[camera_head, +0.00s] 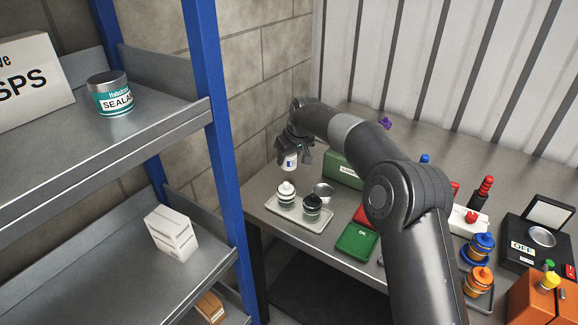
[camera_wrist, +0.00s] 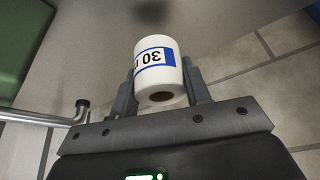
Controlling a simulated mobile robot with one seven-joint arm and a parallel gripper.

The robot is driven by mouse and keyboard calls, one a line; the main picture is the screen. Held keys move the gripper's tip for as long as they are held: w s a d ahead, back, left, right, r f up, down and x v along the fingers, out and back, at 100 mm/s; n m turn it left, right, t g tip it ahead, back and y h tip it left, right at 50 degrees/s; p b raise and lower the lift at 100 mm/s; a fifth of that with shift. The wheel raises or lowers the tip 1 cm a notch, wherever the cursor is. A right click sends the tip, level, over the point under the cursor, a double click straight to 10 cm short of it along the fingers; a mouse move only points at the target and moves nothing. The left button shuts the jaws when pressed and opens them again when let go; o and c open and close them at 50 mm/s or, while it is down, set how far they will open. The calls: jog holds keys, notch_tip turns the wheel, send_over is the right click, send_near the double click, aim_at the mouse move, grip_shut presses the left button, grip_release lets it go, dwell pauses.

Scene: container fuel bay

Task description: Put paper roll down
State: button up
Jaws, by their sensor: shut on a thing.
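The paper roll (camera_head: 290,161) is white with a blue-edged label, and it hangs in my gripper (camera_head: 293,150) above the back left part of the table. In the wrist view the paper roll (camera_wrist: 158,68) shows its printed "30" and the dark hole of its core. The two fingers of my gripper (camera_wrist: 159,92) stand on either side of the roll, shut on it. The roll appears clear of the tabletop (camera_head: 262,190), though the exact height is hard to tell.
A tray (camera_head: 311,224) with two small bottles stands at the table's left front. A green box (camera_head: 343,170) and a round metal dish (camera_head: 323,190) are close by. A blue-post shelf (camera_head: 213,120) stands left. Several coloured items crowd the right.

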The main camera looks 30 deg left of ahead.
jog(key=shift+f, duration=1.85)
jog(key=shift+f, duration=0.1)
jog(key=o, duration=1)
